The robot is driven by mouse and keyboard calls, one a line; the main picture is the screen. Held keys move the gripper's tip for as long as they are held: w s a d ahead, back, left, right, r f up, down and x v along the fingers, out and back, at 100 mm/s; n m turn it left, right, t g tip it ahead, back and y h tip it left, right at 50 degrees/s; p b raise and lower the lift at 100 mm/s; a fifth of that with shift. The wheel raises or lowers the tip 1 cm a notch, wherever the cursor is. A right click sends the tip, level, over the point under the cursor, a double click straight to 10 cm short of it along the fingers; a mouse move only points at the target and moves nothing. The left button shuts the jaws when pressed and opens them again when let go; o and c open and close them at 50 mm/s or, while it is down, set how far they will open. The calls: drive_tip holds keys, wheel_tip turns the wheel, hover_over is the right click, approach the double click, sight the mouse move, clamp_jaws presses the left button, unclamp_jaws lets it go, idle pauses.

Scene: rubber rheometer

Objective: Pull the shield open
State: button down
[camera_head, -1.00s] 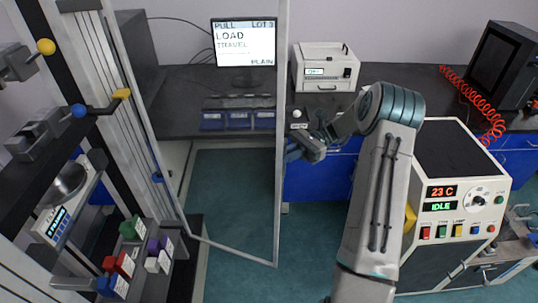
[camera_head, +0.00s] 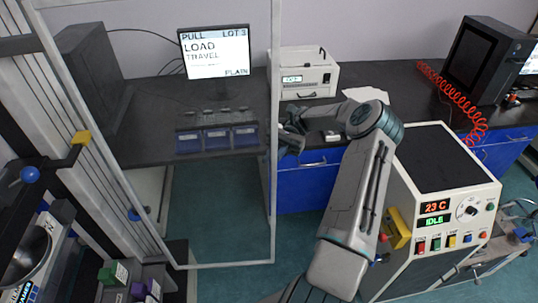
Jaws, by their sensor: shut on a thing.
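The shield (camera_head: 273,215) is a tall clear panel in a thin grey frame, standing at the left of the head view. Its left side runs along the machine's upright posts, and its bottom bar is nearly level. The bench and monitor show through it. My gripper (camera_head: 283,142) is at the shield's right-hand upright, about mid-height in the picture. It is shut on the shield at that edge. The fingertips and the exact part they hold are small and partly hidden. My arm reaches there from the lower right.
A cream cabinet (camera_head: 450,222) with a yellow handle stands close to my arm on the right. The dark bench (camera_head: 150,115) carries a monitor (camera_head: 215,52), blue trays and a white instrument (camera_head: 305,75). Colored blocks (camera_head: 115,272) sit at lower left. Green floor (camera_head: 225,205) is open below the shield.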

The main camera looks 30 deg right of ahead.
drive_tip(key=shift+a, duration=0.15)
drive_tip(key=c, duration=1.8)
unclamp_jaws()
drive_tip(key=shift+w, duration=0.1)
drive_tip(key=shift+c, duration=0.2)
drive_tip(key=shift+o, duration=1.1)
drive_tip(key=shift+a, duration=0.15)
drive_tip(key=shift+d, duration=0.2)
